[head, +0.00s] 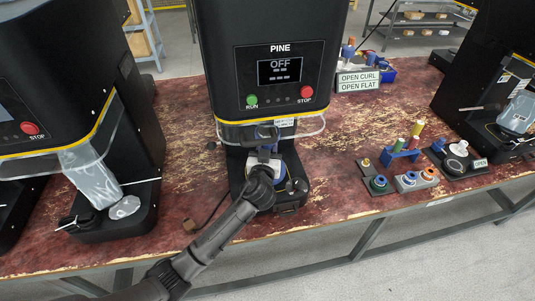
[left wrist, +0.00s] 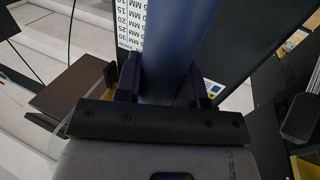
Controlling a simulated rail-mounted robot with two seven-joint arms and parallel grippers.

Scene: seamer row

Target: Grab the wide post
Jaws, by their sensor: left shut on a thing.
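A wide dark blue post (left wrist: 185,40) runs up through the middle of the left wrist view. My left gripper (left wrist: 158,85) is shut on it, with one dark finger on each side. In the head view my left arm reaches up from the lower left to the PINE machine (head: 278,104), and my left gripper (head: 266,150) is at the front opening under the machine's clear guard. The arm and gripper hide most of the post there. A blue and white round piece (head: 288,172) shows beside the gripper on the machine's base. My right gripper is not in view.
Similar black machines stand left (head: 75,90) and right (head: 490,85). The worn red bench (head: 345,165) is clear just right of PINE. Beyond are holders with coloured pieces (head: 405,175), an OPEN CURL / OPEN FLAT sign (head: 358,81) and a blue bin (head: 382,72). A white scale label (left wrist: 128,22) is behind the post.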

